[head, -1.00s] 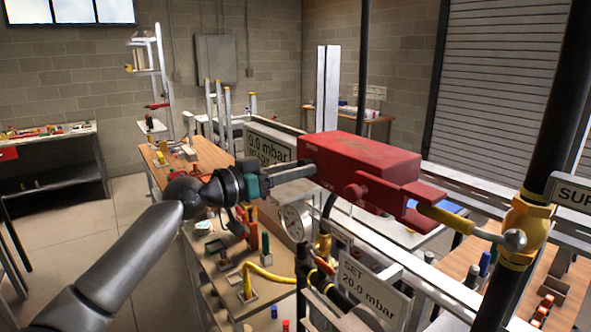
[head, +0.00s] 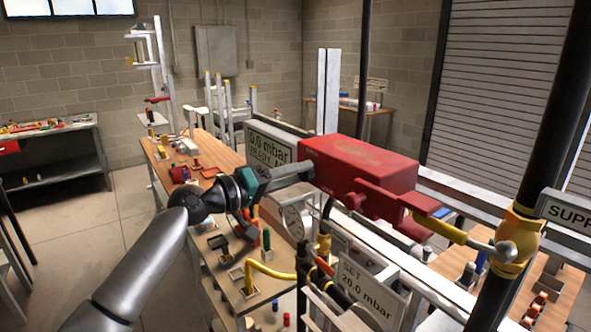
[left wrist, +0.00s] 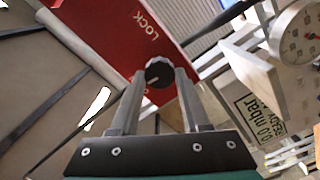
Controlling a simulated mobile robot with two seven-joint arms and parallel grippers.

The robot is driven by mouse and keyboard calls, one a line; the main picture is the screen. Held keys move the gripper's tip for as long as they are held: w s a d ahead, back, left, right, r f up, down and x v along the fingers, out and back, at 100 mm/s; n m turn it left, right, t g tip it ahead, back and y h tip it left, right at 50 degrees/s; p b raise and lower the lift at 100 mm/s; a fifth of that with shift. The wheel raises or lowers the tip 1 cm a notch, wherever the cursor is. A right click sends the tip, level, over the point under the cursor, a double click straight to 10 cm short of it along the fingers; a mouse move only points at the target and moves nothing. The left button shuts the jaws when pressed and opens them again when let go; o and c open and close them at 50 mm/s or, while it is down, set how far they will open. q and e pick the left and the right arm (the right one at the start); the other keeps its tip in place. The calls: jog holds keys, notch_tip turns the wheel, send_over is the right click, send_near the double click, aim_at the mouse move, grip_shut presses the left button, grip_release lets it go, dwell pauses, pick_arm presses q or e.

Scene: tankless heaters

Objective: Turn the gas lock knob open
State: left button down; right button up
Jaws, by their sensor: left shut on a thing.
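The red lock box (head: 365,172) stands on the pipework in the middle of the head view, and its face in the left wrist view (left wrist: 110,25) reads LOCK. A small dark round knob (left wrist: 158,71) with a pale mark sits on that face. My left gripper (left wrist: 159,80) is shut on the knob, one finger on each side of it. In the head view my left gripper (head: 308,168) reaches the box's left end, and the knob is hidden there. A yellow handle (head: 438,229) runs from the box towards the yellow valve (head: 516,240). My right gripper is out of view.
A display (head: 269,147) reading 0.0 mbar READY stands behind my left gripper. A round gauge (head: 291,222) and a SET 20.0 mbar sign (head: 368,290) are below the box. A black pipe (head: 555,120) rises at the right. Benches with small parts lie around.

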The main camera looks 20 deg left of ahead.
pick_arm(q)
jog(key=shift+f+n, duration=0.1)
jog(key=shift+n, duration=0.3)
jog(key=shift+c, duration=1.9)
grip_release()
jog(key=b+v, duration=0.5)
jog(key=v, duration=1)
jog(key=shift+a, duration=0.1)
